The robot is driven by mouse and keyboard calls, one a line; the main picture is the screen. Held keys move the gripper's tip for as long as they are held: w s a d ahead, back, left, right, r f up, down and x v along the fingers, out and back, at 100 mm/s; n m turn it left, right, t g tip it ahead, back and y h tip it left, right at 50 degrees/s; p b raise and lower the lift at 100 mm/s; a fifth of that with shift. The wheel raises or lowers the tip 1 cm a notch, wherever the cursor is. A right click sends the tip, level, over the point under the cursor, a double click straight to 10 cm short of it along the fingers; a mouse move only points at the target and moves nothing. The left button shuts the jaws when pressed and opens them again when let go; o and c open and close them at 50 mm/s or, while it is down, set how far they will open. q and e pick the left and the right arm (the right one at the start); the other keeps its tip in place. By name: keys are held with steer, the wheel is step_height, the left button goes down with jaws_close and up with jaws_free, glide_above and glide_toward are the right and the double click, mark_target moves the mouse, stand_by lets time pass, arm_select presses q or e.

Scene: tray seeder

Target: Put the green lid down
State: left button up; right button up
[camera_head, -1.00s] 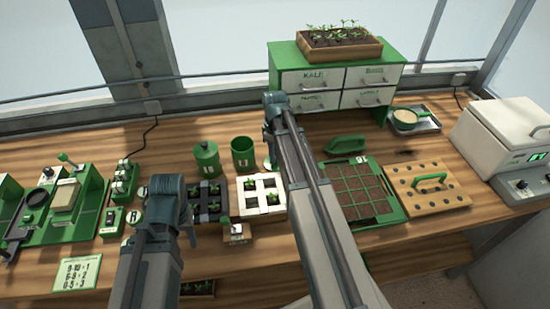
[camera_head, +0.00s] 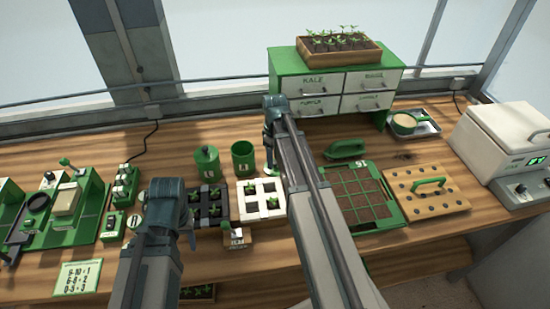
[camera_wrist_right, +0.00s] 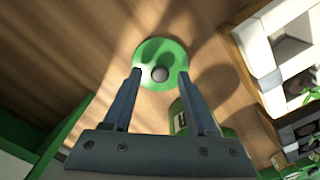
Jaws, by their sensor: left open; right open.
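The green lid, a round disc with a grey knob (camera_wrist_right: 160,74), lies flat on the wooden bench in the right wrist view. It sits just beyond and between the spread fingers of my right gripper (camera_wrist_right: 160,80), which is open. In the head view the lid is hidden behind my right arm, and the right gripper (camera_head: 270,155) points down near the open green canister (camera_head: 243,158). That canister also shows beside the lid in the right wrist view (camera_wrist_right: 181,118). My left gripper (camera_head: 187,232) is low at the left, its jaws mostly hidden by its own wrist.
A lidded green canister (camera_head: 206,163) stands left of the open one. White (camera_head: 247,192) and black (camera_head: 201,216) seedling trays are in front. A green-and-white drawer cabinet (camera_head: 335,82) stands behind. A gridded green tray (camera_head: 392,213) and a wooden dibber board (camera_head: 440,201) lie right.

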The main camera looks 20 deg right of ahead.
mark_target(275, 162)
step_height(275, 162, up, 12)
steer(key=p, duration=1.1)
arm_select(q)
step_height(275, 162, up, 11)
steer(key=shift+r, duration=0.2)
arm_select(e)
steer(key=s+a, duration=0.6)
steer(key=a, duration=0.2)
steer(key=s+a+m, duration=0.1)
steer(key=s+a, duration=0.5)
steer(key=a, duration=0.2)
steer(key=s+a+m+h, duration=0.1)
steer(key=s+a, duration=0.6)
steer(key=a, duration=0.1)
steer(key=shift+f, duration=0.2)
arm_select(q)
steer(key=shift+s, duration=0.1)
arm_select(e)
steer(key=shift+s, duration=0.15)
